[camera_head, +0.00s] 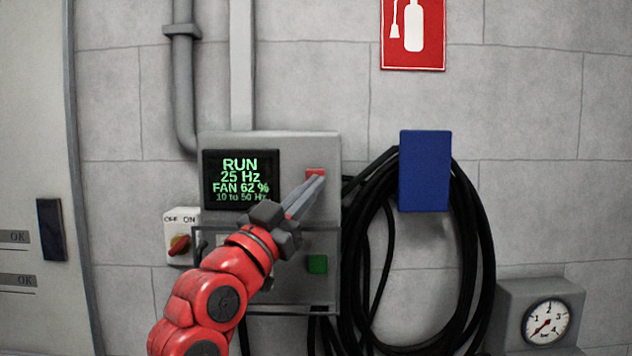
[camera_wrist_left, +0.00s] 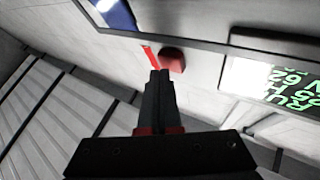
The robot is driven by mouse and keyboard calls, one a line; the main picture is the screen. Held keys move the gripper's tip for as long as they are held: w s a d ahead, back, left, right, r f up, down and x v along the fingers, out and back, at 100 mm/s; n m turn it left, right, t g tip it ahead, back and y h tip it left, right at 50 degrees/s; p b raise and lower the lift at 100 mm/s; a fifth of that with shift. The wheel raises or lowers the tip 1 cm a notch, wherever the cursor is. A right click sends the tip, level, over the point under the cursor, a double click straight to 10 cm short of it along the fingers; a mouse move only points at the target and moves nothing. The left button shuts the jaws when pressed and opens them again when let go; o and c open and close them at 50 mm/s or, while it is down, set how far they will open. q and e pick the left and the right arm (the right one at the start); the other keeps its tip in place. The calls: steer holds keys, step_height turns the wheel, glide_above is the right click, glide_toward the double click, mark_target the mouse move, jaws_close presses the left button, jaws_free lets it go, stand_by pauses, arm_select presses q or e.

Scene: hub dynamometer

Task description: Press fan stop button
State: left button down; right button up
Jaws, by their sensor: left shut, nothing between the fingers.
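A red button (camera_head: 314,173) sits at the upper right of a grey control box (camera_head: 328,150) on the wall. It also shows in the left wrist view (camera_wrist_left: 171,60), just beyond my fingertips. My left gripper (camera_head: 318,181) is shut and empty, its tips over the lower part of the red button in the head view. I cannot tell whether they touch it. The box's display (camera_head: 241,180) reads RUN, 25 Hz, FAN 62 %, 10 to 50 Hz. A green button (camera_head: 317,264) sits lower on the box. My right gripper is not in view.
A white OFF/ON switch (camera_head: 180,237) with a red knob is left of the box. Black hose (camera_head: 481,235) hangs in coils on a blue holder (camera_head: 425,171) to the right. A pressure gauge (camera_head: 546,322) is at lower right.

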arm_select(q)
steer(key=shift+w, duration=0.4)
stand_by(0.6)
steer(key=shift+s, duration=0.1)
steer(key=shift+s+b, duration=0.5)
steer(key=shift+s, duration=0.05)
steer(key=s+b, duration=0.3)
steer(key=s, duration=0.3)
stand_by(0.8)
